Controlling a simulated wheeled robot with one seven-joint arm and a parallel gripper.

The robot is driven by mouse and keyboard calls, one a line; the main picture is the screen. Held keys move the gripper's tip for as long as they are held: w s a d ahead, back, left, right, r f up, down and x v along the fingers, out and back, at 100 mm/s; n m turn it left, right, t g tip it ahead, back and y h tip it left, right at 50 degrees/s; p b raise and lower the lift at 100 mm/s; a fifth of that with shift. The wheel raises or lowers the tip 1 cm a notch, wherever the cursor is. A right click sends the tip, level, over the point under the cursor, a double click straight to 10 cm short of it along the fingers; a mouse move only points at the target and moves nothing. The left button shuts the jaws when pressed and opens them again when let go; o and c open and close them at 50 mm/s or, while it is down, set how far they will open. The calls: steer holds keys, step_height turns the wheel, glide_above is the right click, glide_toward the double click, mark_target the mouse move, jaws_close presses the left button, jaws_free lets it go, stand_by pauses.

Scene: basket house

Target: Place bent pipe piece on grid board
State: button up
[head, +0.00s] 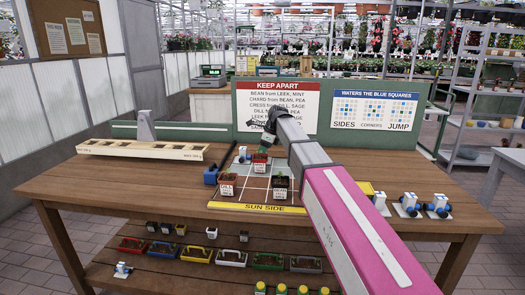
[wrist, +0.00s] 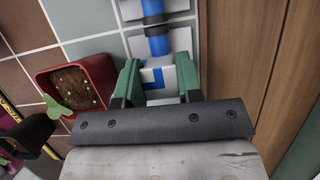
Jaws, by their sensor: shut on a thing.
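My gripper (wrist: 157,80) has green fingers, shut on a white and blue pipe piece (wrist: 158,77). In the head view my gripper (head: 262,143) is over the far part of the grid board (head: 243,190), and the arm hides much of the board's right side. More blue pipe and white plate (wrist: 155,40) continue ahead of the fingers in the wrist view; whether this is the same piece or a neighbouring one I cannot tell. The bend and the contact with the board are unclear. The board's grey-green squares show beneath the gripper.
A red pot (wrist: 75,92) with a seedling stands just left of the fingers; another red pot (head: 228,184) and a dark pot (head: 280,187) stand on the board. Several pipe pieces (head: 408,205) stand at right. A wooden rack (head: 140,150) lies left.

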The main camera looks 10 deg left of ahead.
steer(key=o, duration=0.9)
steer(key=shift+o, duration=0.2)
steer(key=v, duration=1.2)
